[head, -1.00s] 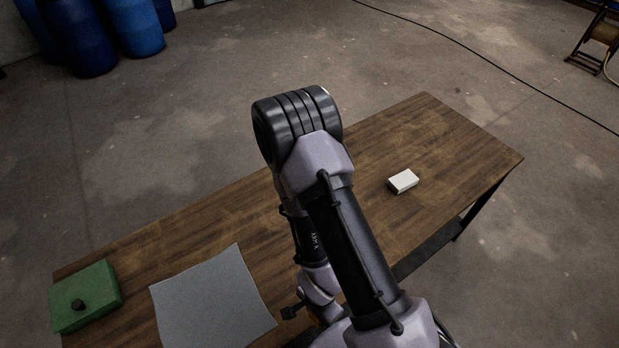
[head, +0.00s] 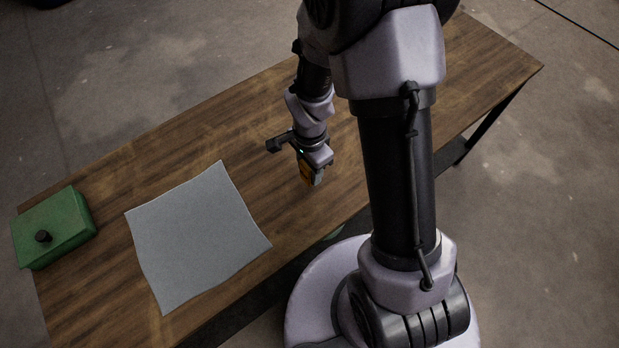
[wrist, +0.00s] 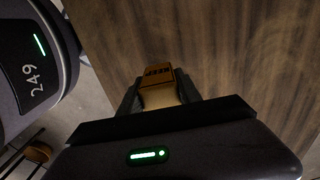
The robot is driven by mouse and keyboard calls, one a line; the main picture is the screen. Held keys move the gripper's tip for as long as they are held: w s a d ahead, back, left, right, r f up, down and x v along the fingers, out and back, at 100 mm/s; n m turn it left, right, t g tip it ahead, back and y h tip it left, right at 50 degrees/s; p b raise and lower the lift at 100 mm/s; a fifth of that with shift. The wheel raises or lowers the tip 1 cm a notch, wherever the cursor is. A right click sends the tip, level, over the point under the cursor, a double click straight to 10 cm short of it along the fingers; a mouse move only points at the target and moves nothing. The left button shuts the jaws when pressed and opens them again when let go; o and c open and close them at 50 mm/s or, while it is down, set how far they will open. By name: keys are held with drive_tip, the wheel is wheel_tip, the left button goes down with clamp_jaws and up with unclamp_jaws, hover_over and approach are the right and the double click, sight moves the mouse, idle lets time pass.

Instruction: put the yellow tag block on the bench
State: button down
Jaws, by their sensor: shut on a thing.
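My gripper (head: 313,180) points down over the middle of the wooden bench (head: 250,125), near its front edge. It is shut on the yellow tag block (head: 305,174), which shows as a small orange-yellow patch between the fingers. In the wrist view the block (wrist: 159,90) sits between the dark fingers, with dark lettering on its end face. The bench top (wrist: 230,50) fills much of that view beyond it. I cannot tell whether the block touches the wood or hangs just above it.
A grey sheet (head: 195,240) lies on the bench left of my gripper. A green box with a black knob (head: 60,230) stands at the bench's left end. Bare wood lies between the sheet and my gripper. My arm hides part of the bench's right side.

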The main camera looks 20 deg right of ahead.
sight(309, 176)
drive_tip(key=shift+w+f+b, duration=0.15)
drive_tip(key=shift+f+b, duration=0.75)
drive_tip(key=shift+f, duration=0.8)
drive_tip(key=shift+f, duration=0.1)
drive_tip(key=shift+f, duration=0.15)
drive_tip(key=c, duration=0.8)
unclamp_jaws()
drive_tip(key=shift+c, duration=0.2)
